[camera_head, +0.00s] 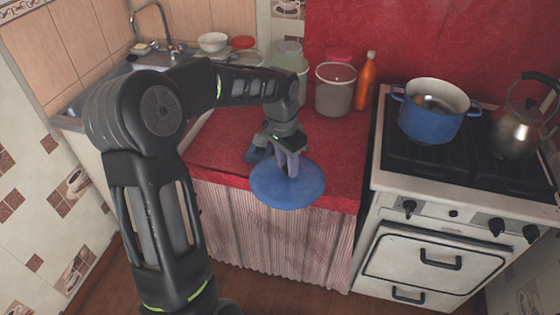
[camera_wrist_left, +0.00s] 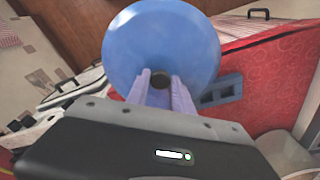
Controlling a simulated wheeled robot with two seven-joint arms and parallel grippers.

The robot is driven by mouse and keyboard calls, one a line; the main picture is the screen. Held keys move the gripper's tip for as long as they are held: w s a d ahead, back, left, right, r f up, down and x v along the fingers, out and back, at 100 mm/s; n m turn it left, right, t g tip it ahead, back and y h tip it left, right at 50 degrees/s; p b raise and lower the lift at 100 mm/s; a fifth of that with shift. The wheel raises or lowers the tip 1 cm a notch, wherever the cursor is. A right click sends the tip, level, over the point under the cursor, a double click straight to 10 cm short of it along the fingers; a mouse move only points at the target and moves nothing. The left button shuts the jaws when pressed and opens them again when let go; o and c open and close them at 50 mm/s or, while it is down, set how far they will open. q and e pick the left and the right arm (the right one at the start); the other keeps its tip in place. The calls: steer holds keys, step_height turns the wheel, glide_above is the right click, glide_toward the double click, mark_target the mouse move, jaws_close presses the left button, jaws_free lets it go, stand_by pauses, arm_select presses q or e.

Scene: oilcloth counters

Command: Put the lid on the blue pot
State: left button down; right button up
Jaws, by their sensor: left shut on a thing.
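The blue lid (camera_head: 270,187) is a round disc with a dark knob, over the front edge of the red counter. My left gripper (camera_head: 288,172) is shut on the lid's knob, with the lid below it. In the left wrist view the lid (camera_wrist_left: 160,40) fills the top middle, and the fingers of my left gripper (camera_wrist_left: 160,85) close on its dark knob. The blue pot (camera_head: 432,120) stands on the stove at the right, uncovered, with something inside that I cannot make out. My right gripper does not show.
The white stove (camera_head: 440,205) has a dark hob with a metal kettle (camera_head: 517,128) right of the pot.

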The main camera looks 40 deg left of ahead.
arm_select(q)
steer(key=w+d+n, duration=0.2)
steer(key=d+n, duration=0.1)
steer(key=d, duration=1.2)
steer(key=shift+w+d+f, duration=0.15)
steer(key=shift+d+f, duration=0.05)
steer(key=shift+f, duration=0.25)
steer(key=shift+r, duration=0.15)
